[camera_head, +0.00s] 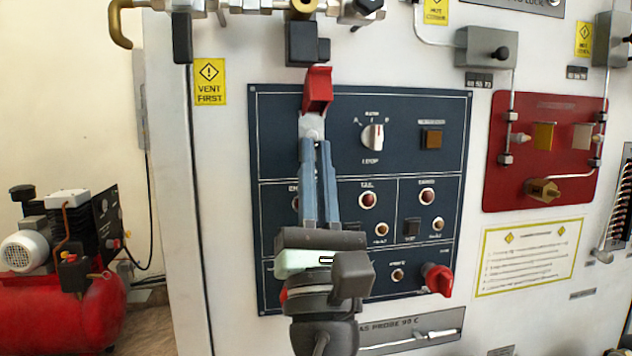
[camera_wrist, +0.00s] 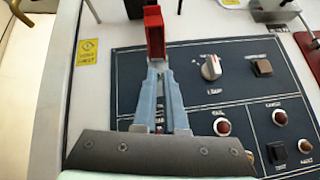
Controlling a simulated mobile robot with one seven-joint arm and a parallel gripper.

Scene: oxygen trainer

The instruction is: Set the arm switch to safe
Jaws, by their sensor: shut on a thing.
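The arm switch is at the upper left of the dark blue panel, under a red guard cover (camera_head: 318,88) that stands raised. The cover also shows in the wrist view (camera_wrist: 154,35). My gripper (camera_head: 313,140) reaches up the panel to the switch, just below the cover. In the wrist view its blue-grey fingers (camera_wrist: 158,70) converge at the foot of the cover. They are shut on the arm switch, whose lever is mostly hidden between the tips. I cannot read the switch position or its label.
The dark blue panel (camera_head: 350,102) also holds a white rotary selector (camera_head: 373,136), an amber square button (camera_head: 432,138), several lamps and a red knob (camera_head: 438,279). Pipes and a black block (camera_head: 302,43) hang just above the red cover. A red compressor (camera_head: 65,310) stands at left.

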